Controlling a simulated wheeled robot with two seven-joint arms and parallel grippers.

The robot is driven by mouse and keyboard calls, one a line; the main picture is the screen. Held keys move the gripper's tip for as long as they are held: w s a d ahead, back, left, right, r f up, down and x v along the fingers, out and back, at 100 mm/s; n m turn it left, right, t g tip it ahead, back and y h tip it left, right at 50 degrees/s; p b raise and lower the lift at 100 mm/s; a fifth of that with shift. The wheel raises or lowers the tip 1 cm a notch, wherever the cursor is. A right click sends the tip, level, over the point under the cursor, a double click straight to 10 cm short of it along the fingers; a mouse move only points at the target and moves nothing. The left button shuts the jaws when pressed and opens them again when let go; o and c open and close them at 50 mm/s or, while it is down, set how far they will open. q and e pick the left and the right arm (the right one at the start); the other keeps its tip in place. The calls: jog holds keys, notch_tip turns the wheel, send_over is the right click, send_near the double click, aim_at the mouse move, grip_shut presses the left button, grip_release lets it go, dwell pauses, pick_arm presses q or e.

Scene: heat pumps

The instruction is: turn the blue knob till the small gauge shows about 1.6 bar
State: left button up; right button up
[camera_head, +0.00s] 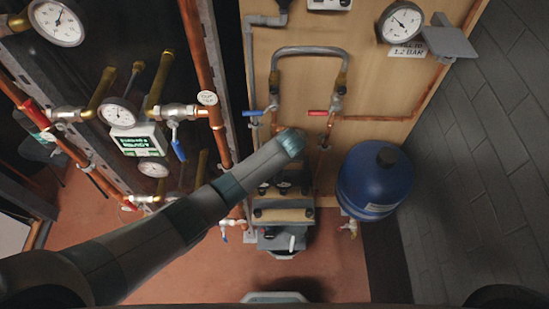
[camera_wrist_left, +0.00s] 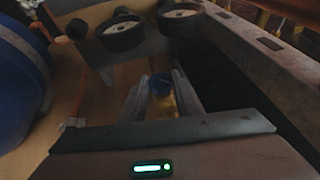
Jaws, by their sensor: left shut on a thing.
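In the left wrist view a blue knob (camera_wrist_left: 161,84) on a brass body (camera_wrist_left: 163,104) sits between the two fingers of my left gripper (camera_wrist_left: 160,88). The gripper is shut on the knob. In the head view my left arm (camera_head: 215,200) reaches in from the lower left; its fingers and the knob cannot be made out there. A dial gauge (camera_head: 402,22) hangs at the top right, over a label that seems to read 1.2 bar. A smaller gauge (camera_head: 118,115) is on the left pipework. The needle readings are too small to tell. My right gripper is not in view.
Valves with a blue lever (camera_head: 252,113) and a red lever (camera_head: 318,113) sit on the panel pipes.

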pick_arm(q)
jog(key=y, duration=0.1)
jog(key=y+b, duration=0.1)
jog(key=shift+d+m+y, duration=0.25)
jog(key=shift+m+y, duration=0.05)
jog(key=o, duration=1)
jog(key=shift+o, duration=0.2)
jog(key=b+v, duration=0.2)
jog(key=v, duration=0.5)
jog(key=shift+r, duration=0.15)
jog(key=shift+s, duration=0.1)
